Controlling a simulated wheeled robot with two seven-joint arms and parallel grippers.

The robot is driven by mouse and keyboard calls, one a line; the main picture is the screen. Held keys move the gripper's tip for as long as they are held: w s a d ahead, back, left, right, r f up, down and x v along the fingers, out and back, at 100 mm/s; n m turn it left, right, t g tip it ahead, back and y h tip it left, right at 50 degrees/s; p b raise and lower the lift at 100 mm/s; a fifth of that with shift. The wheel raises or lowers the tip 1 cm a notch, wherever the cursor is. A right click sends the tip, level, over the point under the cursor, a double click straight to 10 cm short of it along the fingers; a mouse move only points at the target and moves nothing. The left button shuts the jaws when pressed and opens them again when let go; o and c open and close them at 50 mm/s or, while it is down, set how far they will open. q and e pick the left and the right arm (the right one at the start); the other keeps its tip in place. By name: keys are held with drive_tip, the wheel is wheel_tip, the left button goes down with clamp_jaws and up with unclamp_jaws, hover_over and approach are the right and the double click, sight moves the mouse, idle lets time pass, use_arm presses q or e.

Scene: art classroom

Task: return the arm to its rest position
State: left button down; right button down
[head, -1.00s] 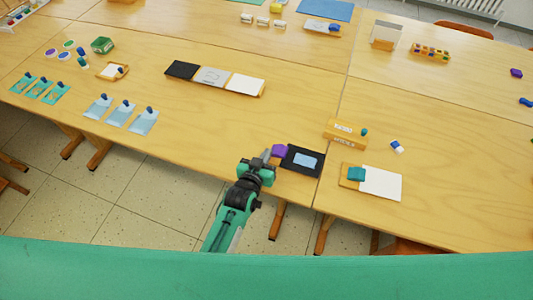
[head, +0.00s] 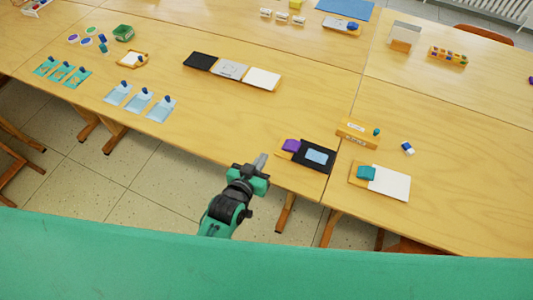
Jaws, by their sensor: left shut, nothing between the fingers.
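My left arm comes up from the lower edge of the head view, a green and black arm. Its gripper (head: 260,162) is shut and empty, in front of the table's near edge and over the floor. It is apart from the black tray (head: 327,168) with a light blue card (head: 317,156) and the purple block (head: 291,146) to its right. My right gripper is out of view.
The wooden table (head: 230,130) has bare room beyond my gripper. A white sheet (head: 391,184) with a teal block (head: 366,173) lies at the right, near a yellow box (head: 357,132). Blue cards (head: 139,100) lie at the left.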

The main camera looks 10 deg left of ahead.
use_arm(q)
drive_tip(key=shift+s+a, duration=0.1)
drive_tip(key=shift+s, duration=0.1)
idle(0.5)
drive_tip(key=s+a+r+g+y, duration=0.1)
drive_tip(key=s+a+g+y, duration=0.4)
drive_tip(key=s+a+g, duration=1)
drive_tip(key=s+a+f+t, duration=0.1)
drive_tip(key=s+f+t, duration=0.15)
drive_tip(key=f, duration=1.15)
drive_tip(key=s+a+f+t, duration=0.1)
drive_tip(key=s+f, duration=0.2)
drive_tip(key=f, duration=1.2)
drive_tip(key=s+a+f+g, duration=0.1)
drive_tip(key=s+a+f, duration=0.2)
drive_tip(key=s+f, duration=1.6)
wheel_tip(320, 180, down, 2)
drive_tip(key=shift+s+f+g, duration=0.1)
drive_tip(key=shift+s+g, duration=0.25)
drive_tip(key=shift+s, duration=0.05)
